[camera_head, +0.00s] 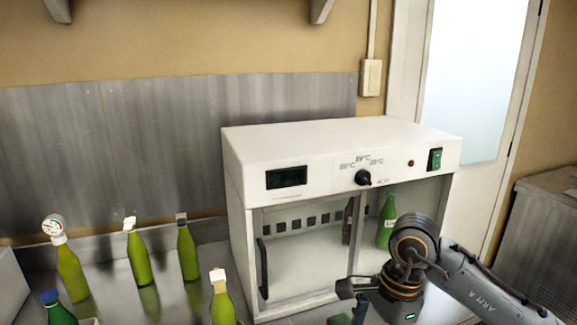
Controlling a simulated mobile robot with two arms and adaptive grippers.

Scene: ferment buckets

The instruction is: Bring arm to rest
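My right arm (480,285) comes in from the right at the lower right, in front of the white cabinet's right side. Its gripper (344,303) points left and down at the bottom edge and is partly cut off. I cannot tell whether it is open or shut, and I see nothing clearly held in it. My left arm and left gripper are out of view.
The white cabinet (300,163) has a glass front with a dark handle (263,268). A green bottle (386,225) stands inside at right. Several green bottles, including one with a round gauge (70,270), stand on the metal counter at left.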

